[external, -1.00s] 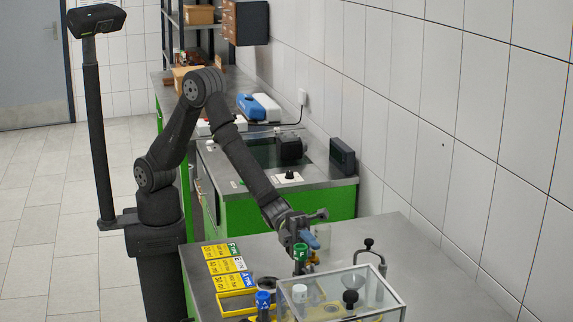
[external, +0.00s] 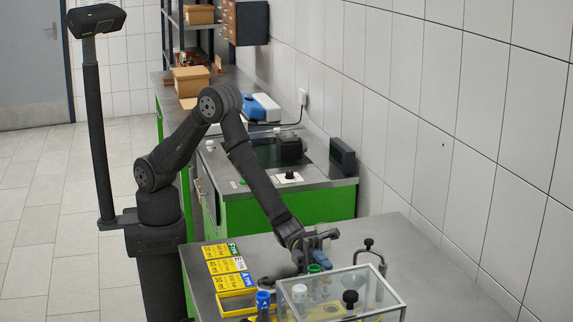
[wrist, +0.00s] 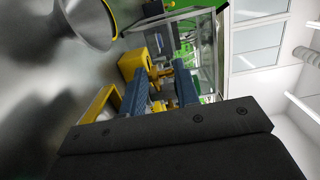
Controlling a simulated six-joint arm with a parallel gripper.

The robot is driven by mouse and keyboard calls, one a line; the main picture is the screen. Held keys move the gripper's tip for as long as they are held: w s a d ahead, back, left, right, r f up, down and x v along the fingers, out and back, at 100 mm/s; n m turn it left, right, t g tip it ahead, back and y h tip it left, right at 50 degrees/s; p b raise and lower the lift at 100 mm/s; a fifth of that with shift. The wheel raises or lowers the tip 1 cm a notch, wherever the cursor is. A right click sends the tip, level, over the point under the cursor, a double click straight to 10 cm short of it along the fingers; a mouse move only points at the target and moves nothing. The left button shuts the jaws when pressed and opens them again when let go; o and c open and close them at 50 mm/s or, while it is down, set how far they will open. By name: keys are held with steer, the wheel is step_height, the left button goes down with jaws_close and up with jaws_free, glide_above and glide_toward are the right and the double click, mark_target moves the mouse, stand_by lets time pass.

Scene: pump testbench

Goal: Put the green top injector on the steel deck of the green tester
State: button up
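The green top injector (external: 315,268) shows as a green cap among my fingers in the external view, at the far side of the clear box. Its body is mostly hidden. My gripper (external: 316,258) points down around or right beside this cap; I cannot tell whether the fingers touch it. In the wrist view two blue fingers (wrist: 147,92) lie close together, with yellow and brass parts beyond them. The green tester (external: 290,208) stands behind my gripper, and its steel deck (external: 315,180) is well away from the injector.
A clear box (external: 345,285) stands at the front, with a blue top injector (external: 263,300) left of it. Yellow cards (external: 226,265) lie at the left of the table. A black-knob handle (external: 369,244) rises at right. A dark box (external: 342,157) and black motor-like part (external: 290,147) stand by the deck.

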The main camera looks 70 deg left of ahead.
steer(key=o, duration=0.4)
steer(key=shift+a+r, duration=0.15)
steer(key=shift+a, duration=0.05)
steer(key=a, duration=0.4)
steer(key=s+a, duration=0.1)
steer(key=a, duration=0.6)
steer(key=shift+s+a, duration=0.15)
steer(key=shift+a, duration=0.15)
